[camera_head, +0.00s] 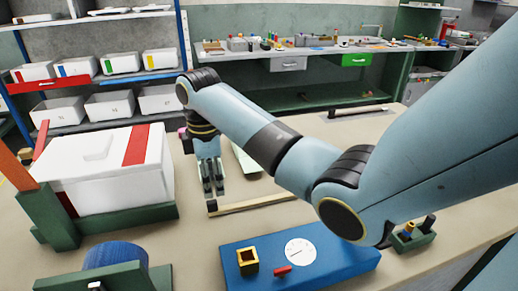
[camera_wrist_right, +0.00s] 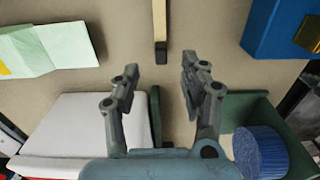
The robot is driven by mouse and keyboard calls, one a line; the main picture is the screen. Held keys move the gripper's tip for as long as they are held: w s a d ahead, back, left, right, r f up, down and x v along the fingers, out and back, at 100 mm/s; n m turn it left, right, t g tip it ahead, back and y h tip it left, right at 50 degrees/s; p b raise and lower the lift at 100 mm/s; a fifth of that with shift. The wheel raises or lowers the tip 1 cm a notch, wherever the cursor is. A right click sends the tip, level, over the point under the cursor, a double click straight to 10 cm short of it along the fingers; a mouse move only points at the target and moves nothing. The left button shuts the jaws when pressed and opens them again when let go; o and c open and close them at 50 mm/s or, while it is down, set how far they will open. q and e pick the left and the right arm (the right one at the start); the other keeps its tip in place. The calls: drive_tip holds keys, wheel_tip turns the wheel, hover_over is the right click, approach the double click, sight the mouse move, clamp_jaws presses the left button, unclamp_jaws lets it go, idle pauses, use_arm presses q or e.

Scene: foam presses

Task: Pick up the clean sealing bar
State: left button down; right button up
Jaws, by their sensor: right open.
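A long, thin, pale wooden-looking bar (camera_head: 258,204) with a dark end lies on the bench in the head view. It looks like the sealing bar; I see no dirt on the visible part. The right wrist view shows the same bar (camera_wrist_right: 159,18) at the top centre, its dark end toward my gripper. My right gripper (camera_head: 213,190) is open and empty, pointing down near the dark end. In the right wrist view its fingertips (camera_wrist_right: 160,70) are spread, with bare bench between them, and the bar end lies just beyond. My left gripper is not in view.
A white box with a red stripe (camera_head: 97,178) on a green frame stands to the left. A blue plate (camera_head: 335,262) with a dial lies in front. A pale green sheet (camera_wrist_right: 45,48) lies beside the bar. A blue cylinder (camera_head: 115,256) stands at the front left.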

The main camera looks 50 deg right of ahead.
sight(214, 201)
wheel_tip(214, 201, down, 2)
wheel_tip(214, 201, down, 4)
drive_tip(key=shift+a+f+p, duration=0.15)
drive_tip(key=shift+f+p, duration=0.1)
drive_tip(key=shift+p, duration=0.05)
drive_tip(key=shift+f, duration=0.5)
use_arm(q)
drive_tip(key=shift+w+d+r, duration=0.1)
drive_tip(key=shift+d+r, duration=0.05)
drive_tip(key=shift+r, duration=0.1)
use_arm(e)
clamp_jaws()
